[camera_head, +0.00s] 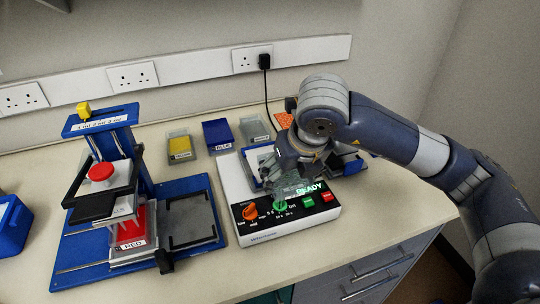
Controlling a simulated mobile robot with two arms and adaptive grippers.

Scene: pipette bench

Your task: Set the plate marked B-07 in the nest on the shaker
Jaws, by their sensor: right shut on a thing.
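The shaker (262,238) is a white box with a dark front panel, an orange knob, a green knob and a lit READY display. Its blue-edged nest (256,158) is on top and is partly hidden by my right gripper. My right gripper (292,178) is low over the top of the shaker, shut on a clear, pale plate (286,186). The hand covers much of this plate, and no B-07 mark is readable. I cannot tell whether the plate touches the nest. My left gripper is not in view.
A blue press (190,190) with a red knob stands left of the shaker. Behind are a yellow-filled box (180,147), a blue box (217,135) and a grey box (255,130). An orange rack (283,120) is at the back. A blue container (12,228) is at far left.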

